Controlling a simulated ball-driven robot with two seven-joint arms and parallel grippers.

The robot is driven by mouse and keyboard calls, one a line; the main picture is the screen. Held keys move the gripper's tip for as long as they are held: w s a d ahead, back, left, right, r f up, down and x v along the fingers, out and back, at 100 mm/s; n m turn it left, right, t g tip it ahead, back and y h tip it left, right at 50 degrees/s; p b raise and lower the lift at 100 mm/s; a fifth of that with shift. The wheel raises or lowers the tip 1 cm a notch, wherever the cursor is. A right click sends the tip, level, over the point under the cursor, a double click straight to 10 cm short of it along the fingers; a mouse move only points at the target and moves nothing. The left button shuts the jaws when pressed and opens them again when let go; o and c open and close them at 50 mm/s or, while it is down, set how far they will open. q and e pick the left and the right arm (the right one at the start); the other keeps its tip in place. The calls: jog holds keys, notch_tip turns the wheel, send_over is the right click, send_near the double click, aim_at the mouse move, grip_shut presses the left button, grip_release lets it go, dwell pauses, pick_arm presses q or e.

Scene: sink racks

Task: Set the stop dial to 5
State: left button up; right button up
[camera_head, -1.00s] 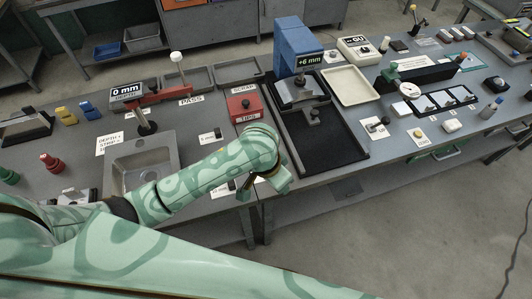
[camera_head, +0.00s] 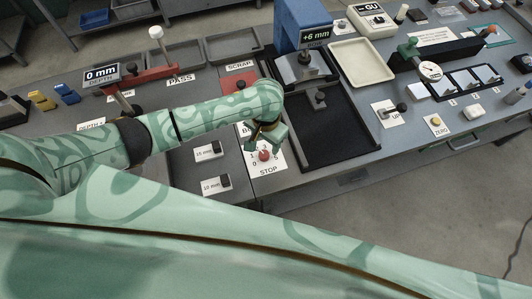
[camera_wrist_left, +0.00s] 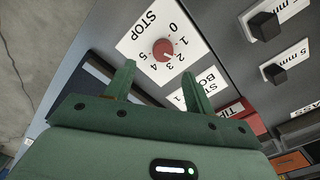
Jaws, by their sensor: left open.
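The stop dial is a red round knob (camera_head: 264,155) on a white card marked STOP, at the front of the bench. In the left wrist view the knob (camera_wrist_left: 163,49) stands in the middle of its card (camera_wrist_left: 140,38), with numbers from 0 to 5 around one side. I cannot tell surely which number it points at. My left gripper (camera_head: 266,136) is just above the dial in the head view. In the wrist view its two fingers (camera_wrist_left: 158,70) are apart and empty, with the knob beyond the gap, not touched. My right gripper is not in view.
Black switches on 15 mm (camera_head: 209,151) and 10 mm (camera_head: 217,184) cards lie left of the dial. A black tray (camera_head: 335,143) with a blue press (camera_head: 302,22) is at right. A red box (camera_head: 240,82) is behind my left wrist.

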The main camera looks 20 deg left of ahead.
aim_at(264, 154)
pick_arm(q)
jog(key=f, duration=0.2)
jog(key=f+b, duration=0.2)
jog(key=f, duration=0.1)
jog(key=shift+s+a+f, duration=0.15)
jog(key=shift+a+f, duration=0.15)
jog(key=shift+a, duration=0.05)
jog(key=shift+d+f, duration=0.1)
jog(key=shift+f, duration=0.55)
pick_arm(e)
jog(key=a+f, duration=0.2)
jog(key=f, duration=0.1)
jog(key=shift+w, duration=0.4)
pick_arm(q)
jog(key=c, duration=0.7)
jog(key=shift+r, duration=0.1)
jog(key=shift+c, duration=1.4)
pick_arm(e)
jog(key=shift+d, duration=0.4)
